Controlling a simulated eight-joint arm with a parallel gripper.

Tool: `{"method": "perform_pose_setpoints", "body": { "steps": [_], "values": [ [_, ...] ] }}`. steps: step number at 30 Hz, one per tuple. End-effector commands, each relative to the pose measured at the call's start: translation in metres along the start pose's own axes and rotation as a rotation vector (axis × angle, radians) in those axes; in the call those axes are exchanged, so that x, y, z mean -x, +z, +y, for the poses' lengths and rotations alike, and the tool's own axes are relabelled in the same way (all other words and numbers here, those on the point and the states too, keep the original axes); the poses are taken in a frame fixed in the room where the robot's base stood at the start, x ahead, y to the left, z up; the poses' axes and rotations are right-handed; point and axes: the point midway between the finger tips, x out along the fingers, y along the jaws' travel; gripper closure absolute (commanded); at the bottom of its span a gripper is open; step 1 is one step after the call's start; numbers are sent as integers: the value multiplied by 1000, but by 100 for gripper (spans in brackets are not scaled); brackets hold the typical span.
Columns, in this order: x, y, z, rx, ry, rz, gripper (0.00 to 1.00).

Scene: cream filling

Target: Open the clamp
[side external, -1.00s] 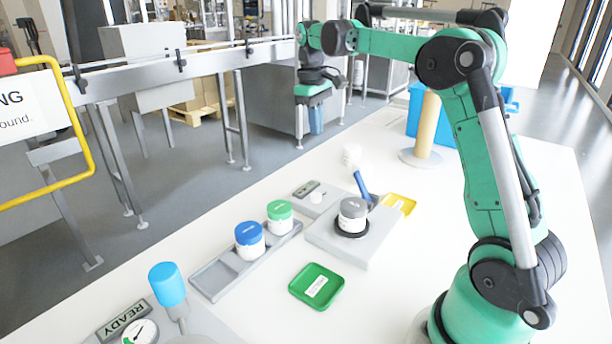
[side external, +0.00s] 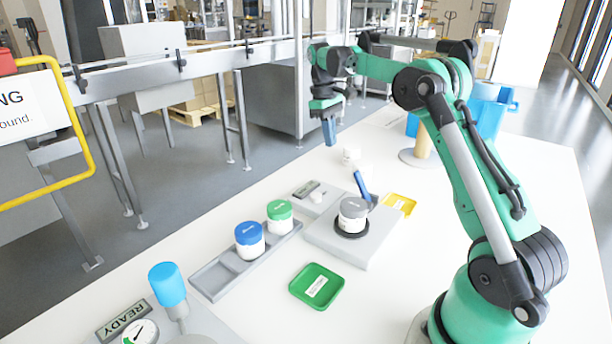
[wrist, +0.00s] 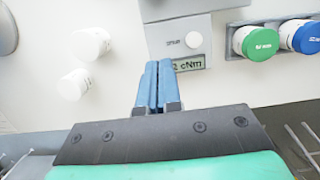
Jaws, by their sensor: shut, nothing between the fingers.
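The clamp is a grey block (side external: 334,245) on the white table, with a blue lever (side external: 362,185) tilted up at its back. A grey-lidded jar (side external: 353,213) stands on the block in a dark ring. My gripper (side external: 331,145) is above the table's far edge, behind and left of the lever, and apart from it. Its blue fingers point down. In the wrist view my gripper (wrist: 157,64) is shut, with its fingers together and nothing held. The lever cannot be made out in the wrist view.
A small panel (wrist: 180,54) with a white knob lies below the fingers. Blue-lidded (side external: 249,239) and green-lidded (side external: 280,216) jars stand in a grey rack. White pieces (side external: 351,156) stand behind the clamp. A green tray (side external: 316,287), yellow tray (side external: 400,203) and beige post (side external: 422,142) are nearby.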

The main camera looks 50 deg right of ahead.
Motion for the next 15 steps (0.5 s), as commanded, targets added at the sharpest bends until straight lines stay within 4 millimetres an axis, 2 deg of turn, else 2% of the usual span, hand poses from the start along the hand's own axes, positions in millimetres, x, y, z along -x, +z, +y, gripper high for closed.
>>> {"method": "perform_pose_setpoints", "body": {
  "steps": [13, 15],
  "values": [
    [-86, 0, 0, -1, 0, 0, 100],
    [-80, 11, 0, -2, 0, 0, 100]
  ]
}}
